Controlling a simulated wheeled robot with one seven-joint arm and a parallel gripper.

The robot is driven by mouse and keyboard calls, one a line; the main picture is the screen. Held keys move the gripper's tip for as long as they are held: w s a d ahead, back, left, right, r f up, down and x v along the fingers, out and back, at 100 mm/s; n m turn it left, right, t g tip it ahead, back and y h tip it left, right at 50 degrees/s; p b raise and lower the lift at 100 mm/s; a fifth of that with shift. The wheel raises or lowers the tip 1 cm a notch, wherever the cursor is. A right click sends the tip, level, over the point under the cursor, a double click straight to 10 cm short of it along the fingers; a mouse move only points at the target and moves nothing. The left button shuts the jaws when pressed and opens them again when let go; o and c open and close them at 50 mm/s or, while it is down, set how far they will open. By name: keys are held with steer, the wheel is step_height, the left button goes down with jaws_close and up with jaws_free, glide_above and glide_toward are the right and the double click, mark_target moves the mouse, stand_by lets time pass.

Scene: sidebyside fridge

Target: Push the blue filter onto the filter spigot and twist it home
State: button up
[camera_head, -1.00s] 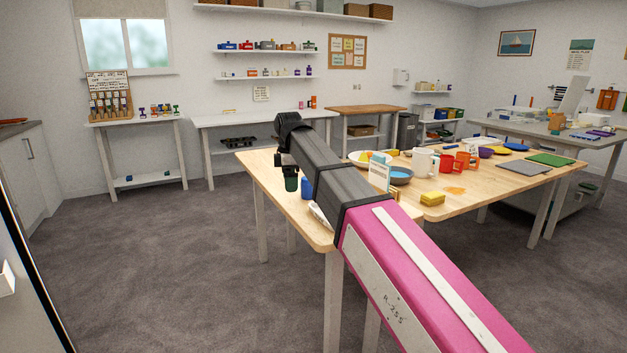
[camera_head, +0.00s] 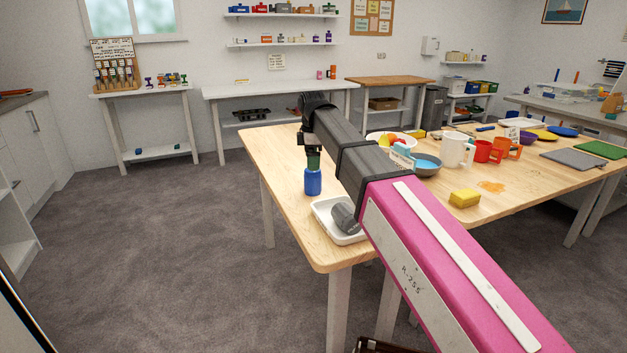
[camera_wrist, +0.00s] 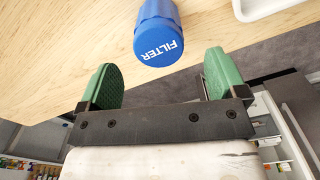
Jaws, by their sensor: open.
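The blue filter (camera_head: 313,182) stands upright on the wooden table near its left front edge. In the wrist view the filter (camera_wrist: 157,35) shows its blue end with the word FILTER, beyond the fingertips and roughly midway between them. My gripper (camera_head: 313,160) is just above or behind the filter in the head view. In the wrist view my gripper (camera_wrist: 164,75) has two green finger pads spread wide apart, with nothing between them. The filter spigot is not recognizable in these frames.
A white tray (camera_head: 325,211) with a dark grey cylinder (camera_head: 345,219) lies right of the filter. A yellow sponge (camera_head: 464,198), mugs and bowls stand farther right on the wooden table (camera_head: 285,205). Open floor lies to the left.

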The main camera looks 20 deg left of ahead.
mark_target(312, 176)
steer(key=shift+f, duration=3.4)
steer(key=shift+w, duration=0.1)
steer(key=c, duration=1.2)
steer(key=shift+o, duration=0.2)
steer(key=shift+r, duration=0.1)
steer(key=shift+r, duration=0.7)
step_height(312, 176, up, 2)
steer(key=shift+r, duration=0.2)
steer(key=s+a+r, duration=0.5)
steer(key=s+r, duration=0.2)
steer(key=s, duration=0.3)
steer(key=shift+s+a, duration=0.2)
steer(key=shift+a, duration=0.1)
